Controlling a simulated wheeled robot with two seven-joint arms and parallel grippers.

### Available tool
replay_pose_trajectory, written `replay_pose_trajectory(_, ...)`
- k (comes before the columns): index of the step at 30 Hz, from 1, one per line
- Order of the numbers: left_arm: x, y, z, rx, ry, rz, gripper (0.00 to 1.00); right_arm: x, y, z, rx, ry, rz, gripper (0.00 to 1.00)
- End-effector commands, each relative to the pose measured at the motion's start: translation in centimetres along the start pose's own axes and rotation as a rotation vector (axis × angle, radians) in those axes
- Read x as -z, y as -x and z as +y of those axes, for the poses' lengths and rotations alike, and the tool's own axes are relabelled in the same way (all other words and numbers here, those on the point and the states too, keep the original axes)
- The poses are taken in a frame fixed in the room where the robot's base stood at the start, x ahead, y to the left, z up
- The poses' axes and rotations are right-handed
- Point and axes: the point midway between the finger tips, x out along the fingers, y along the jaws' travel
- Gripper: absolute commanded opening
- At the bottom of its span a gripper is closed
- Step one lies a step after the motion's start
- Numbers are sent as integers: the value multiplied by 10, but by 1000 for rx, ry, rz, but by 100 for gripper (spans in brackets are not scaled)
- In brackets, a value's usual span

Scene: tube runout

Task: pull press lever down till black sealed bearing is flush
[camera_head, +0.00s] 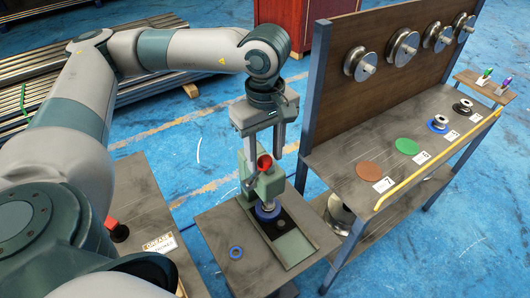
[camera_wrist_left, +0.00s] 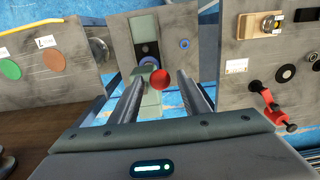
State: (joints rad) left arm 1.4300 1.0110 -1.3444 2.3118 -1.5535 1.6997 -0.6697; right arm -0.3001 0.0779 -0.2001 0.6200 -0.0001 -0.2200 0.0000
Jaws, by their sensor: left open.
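A green arbor press (camera_head: 270,188) stands on a small grey table (camera_head: 215,225). Its lever ends in a red ball knob (camera_head: 265,162), also in the left wrist view (camera_wrist_left: 160,79). My left gripper (camera_head: 264,155) is open above the press, with its fingers on either side of the knob; in the left wrist view (camera_wrist_left: 163,76) the knob shows between the fingertips. I cannot tell whether they touch it. A blue ring (camera_head: 267,212) sits under the press ram. I cannot make out the black sealed bearing or how deep it sits. My right gripper is not in view.
A loose blue ring (camera_head: 236,252) lies on the press table. A bench (camera_head: 330,155) at right holds coloured discs, labels and a board of pulleys (camera_head: 403,47). Another table (camera_wrist_left: 240,90) bears a red clamp (camera_wrist_left: 270,110) and dark rings. Blue floor separates the tables.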

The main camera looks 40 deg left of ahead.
Motion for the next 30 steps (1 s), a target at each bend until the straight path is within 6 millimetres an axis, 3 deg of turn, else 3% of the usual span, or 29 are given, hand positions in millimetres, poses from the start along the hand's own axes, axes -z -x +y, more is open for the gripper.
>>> replay_pose_trajectory(19,0,-2,0,0,0,0,42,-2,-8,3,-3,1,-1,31)
replay_pose_trajectory(23,0,-2,0,0,0,0,11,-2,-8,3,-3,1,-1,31)
replay_pose_trajectory(30,0,-2,0,0,0,0,11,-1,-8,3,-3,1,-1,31)
